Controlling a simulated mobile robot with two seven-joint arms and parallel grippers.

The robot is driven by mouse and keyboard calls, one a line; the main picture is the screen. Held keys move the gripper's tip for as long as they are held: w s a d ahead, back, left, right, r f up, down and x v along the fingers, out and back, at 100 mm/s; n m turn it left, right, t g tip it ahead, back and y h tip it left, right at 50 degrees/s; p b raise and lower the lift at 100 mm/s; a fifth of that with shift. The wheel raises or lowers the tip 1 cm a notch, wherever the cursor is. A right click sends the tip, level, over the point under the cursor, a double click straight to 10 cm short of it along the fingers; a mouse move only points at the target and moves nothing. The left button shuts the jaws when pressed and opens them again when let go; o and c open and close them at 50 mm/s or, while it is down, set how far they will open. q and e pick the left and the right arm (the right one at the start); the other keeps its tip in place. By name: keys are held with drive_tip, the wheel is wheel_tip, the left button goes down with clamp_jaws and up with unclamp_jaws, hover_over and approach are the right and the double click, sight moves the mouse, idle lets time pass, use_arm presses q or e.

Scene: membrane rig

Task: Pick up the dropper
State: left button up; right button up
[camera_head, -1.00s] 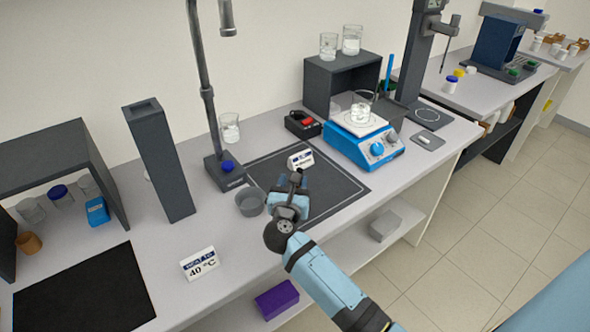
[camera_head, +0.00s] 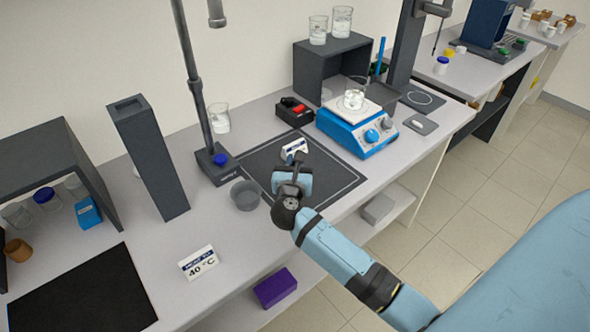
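I cannot pick out a dropper for certain. A thin blue stick (camera_head: 380,56) stands upright behind the hotplate, beside the dark open shelf, and I cannot tell what it is. My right gripper (camera_head: 293,166) is over the dark mat (camera_head: 335,172), just in front of a small white label card (camera_head: 295,147). My own wrist hides its fingertips, so I cannot tell whether it is open or holds anything. My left gripper is not in view.
A blue hotplate (camera_head: 349,134) carries a glass beaker (camera_head: 354,99). A grey bowl (camera_head: 245,195) sits left of my gripper. A stand (camera_head: 196,85), a tall dark block (camera_head: 150,158) and a "40 °C" card (camera_head: 198,263) are farther left. A dark shelf (camera_head: 308,75) bears two beakers.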

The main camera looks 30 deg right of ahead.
drive_tip(key=shift+r, duration=0.1)
wheel_tip(320, 180, up, 20)
idle(0.7)
idle(0.4)
